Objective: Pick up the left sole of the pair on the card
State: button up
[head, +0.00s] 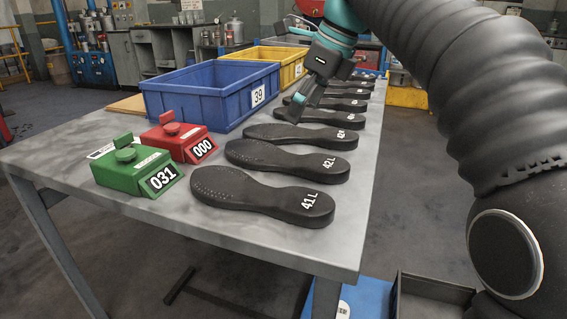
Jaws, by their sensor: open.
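Black shoe soles lie in a row along the right side of the grey table (110,185). The nearest sole (250,190) is marked 41 L, and the one behind it (285,157) 42 L. The third sole (300,134) has a white mark too small to read surely. More soles (345,104) lie beyond, partly behind my gripper. Which pair is on the card cannot be told.
A blue crate (195,100) marked 39 stands left of my gripper, with a yellow crate (290,62) behind it. A green counter (135,168) reading 031 and a red counter (180,140) reading 000 stand on the table's left. A white paper (101,151) lies behind the green counter.

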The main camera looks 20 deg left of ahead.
jog(key=b, duration=0.1)
send_over(282, 158)
jog(key=d, duration=0.2)
notch_tip(282, 158, down, 5)
jog(key=shift+d+f, duration=0.1)
jog(key=shift+d, duration=0.05)
jog(key=shift+b+x, duration=0.9)
jog(key=shift+x, duration=1.75)
jog(key=shift+s+d, duration=0.15)
jog(key=shift+d, duration=0.05)
jog(key=c, duration=1.3)
